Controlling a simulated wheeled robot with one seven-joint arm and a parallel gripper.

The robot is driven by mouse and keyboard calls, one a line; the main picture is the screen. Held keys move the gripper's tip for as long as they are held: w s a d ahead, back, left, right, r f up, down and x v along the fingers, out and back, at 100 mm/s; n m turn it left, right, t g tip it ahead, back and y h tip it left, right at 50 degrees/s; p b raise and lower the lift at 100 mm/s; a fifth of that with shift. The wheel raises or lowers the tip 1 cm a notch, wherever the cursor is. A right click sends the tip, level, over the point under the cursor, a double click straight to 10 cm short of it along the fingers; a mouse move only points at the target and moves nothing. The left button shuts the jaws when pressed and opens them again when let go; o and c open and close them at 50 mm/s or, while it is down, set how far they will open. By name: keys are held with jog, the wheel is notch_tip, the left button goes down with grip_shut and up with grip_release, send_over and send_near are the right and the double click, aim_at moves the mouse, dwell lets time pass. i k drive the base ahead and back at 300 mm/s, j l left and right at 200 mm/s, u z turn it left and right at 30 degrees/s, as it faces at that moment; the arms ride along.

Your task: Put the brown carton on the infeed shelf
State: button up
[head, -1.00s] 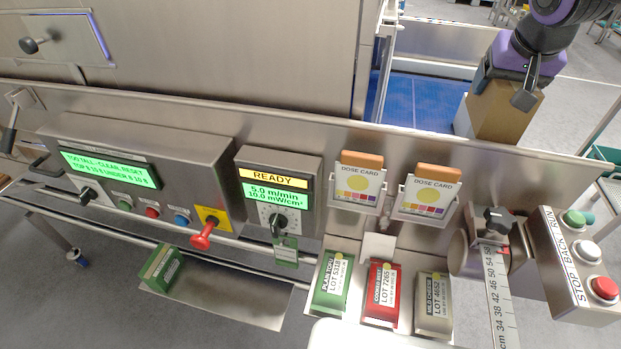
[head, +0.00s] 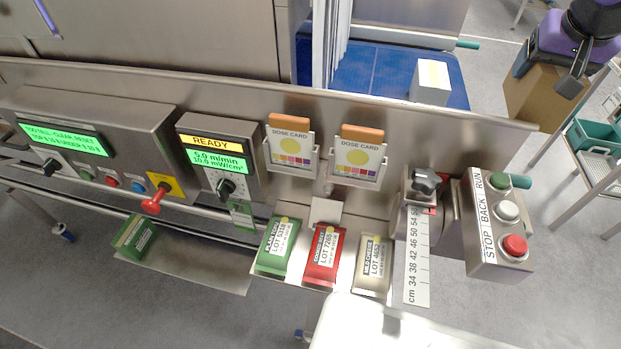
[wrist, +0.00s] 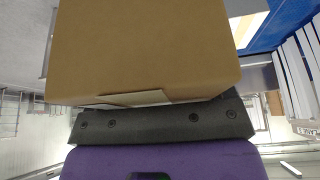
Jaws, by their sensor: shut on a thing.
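The brown carton (head: 541,98) is at the upper right of the head view, held in the air beyond the right end of the steel panel. My gripper (head: 573,72), purple and dark grey, is shut on it from above. In the wrist view the carton (wrist: 145,50) fills the upper middle, against the dark gripper pad. The far finger is hidden by the carton. I cannot make out for sure which surface is the infeed shelf.
A blue conveyor bed (head: 385,75) lies behind the panel, with a white carton (head: 431,82) on it. A control box (head: 495,222) with buttons stands at the panel's right end. A teal bin (head: 596,140) on a steel stand is at far right. Grey floor shows between.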

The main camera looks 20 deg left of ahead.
aim_at(185, 254)
jog(key=k+l, duration=0.15)
jog(key=l, duration=0.15)
jog(key=k+l+u, duration=0.2)
jog(key=k, duration=0.15)
jog(key=j, duration=1.65)
jog(key=j+z, duration=0.1)
jog(key=j, duration=1.5)
jog(key=k, duration=0.1)
